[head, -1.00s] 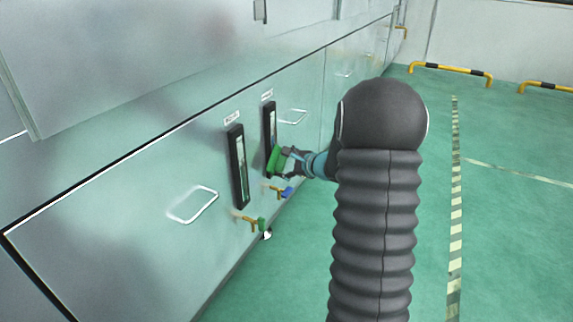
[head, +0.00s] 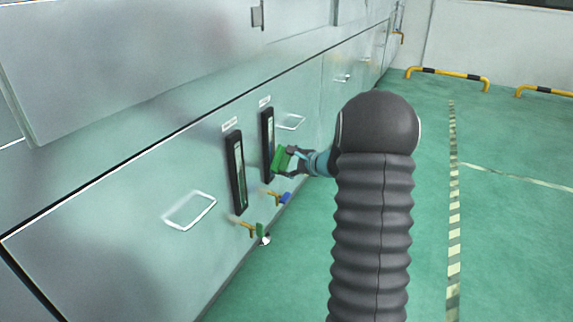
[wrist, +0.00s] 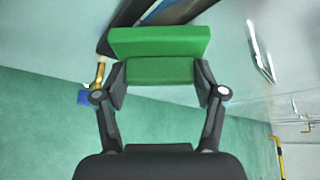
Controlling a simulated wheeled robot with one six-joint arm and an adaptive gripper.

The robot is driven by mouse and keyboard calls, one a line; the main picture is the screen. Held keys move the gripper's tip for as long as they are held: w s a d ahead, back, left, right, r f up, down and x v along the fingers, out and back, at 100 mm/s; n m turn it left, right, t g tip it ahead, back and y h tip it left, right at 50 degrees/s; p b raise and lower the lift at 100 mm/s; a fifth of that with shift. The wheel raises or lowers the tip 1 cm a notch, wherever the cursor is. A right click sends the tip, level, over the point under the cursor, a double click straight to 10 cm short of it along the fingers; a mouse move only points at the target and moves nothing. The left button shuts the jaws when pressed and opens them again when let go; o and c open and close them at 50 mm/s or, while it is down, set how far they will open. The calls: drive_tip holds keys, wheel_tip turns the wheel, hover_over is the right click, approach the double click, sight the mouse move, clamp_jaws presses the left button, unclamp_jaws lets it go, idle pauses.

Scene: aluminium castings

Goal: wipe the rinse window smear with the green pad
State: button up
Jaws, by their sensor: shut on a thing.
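My gripper (head: 294,158) is shut on the green pad (head: 281,160), which it holds upright beside the right-hand dark-framed window (head: 267,135) on the machine's panel. In the wrist view the green pad (wrist: 158,42) sits between my gripper's fingers (wrist: 160,75), close to the dark frame (wrist: 125,22). Whether the pad touches the window is not clear. A second dark-framed window (head: 237,172) is to the left. Small labels sit above both windows, too blurred to read. No smear can be made out.
A blue-handled valve (head: 284,198) is just below the right window, and a green-handled valve (head: 260,229) below the left one. Wire handles (head: 190,210) stand out from the panel. Green floor is free to the right, with yellow-black barriers (head: 447,76) behind.

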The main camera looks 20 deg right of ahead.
sight(282, 149)
drive_tip(key=shift+w+r+p, duration=0.1)
drive_tip(key=shift+r+p, duration=0.5)
drive_tip(key=shift+r, duration=0.65)
drive_tip(key=shift+s+a+f+b, duration=0.15)
drive_tip(key=shift+s+a+b, duration=0.35)
drive_tip(key=shift+a+b, duration=0.35)
drive_tip(key=shift+s+a+b, duration=0.35)
drive_tip(key=shift+s+a, duration=0.3)
drive_tip(key=shift+a, duration=0.3)
drive_tip(key=shift+r+p, duration=0.75)
drive_tip(key=shift+r, duration=0.75)
drive_tip(key=shift+w+d+f, duration=0.1)
drive_tip(key=shift+w+d, duration=0.45)
drive_tip(key=shift+d, duration=0.35)
drive_tip(key=shift+w+d, duration=0.55)
drive_tip(key=shift+d, duration=0.35)
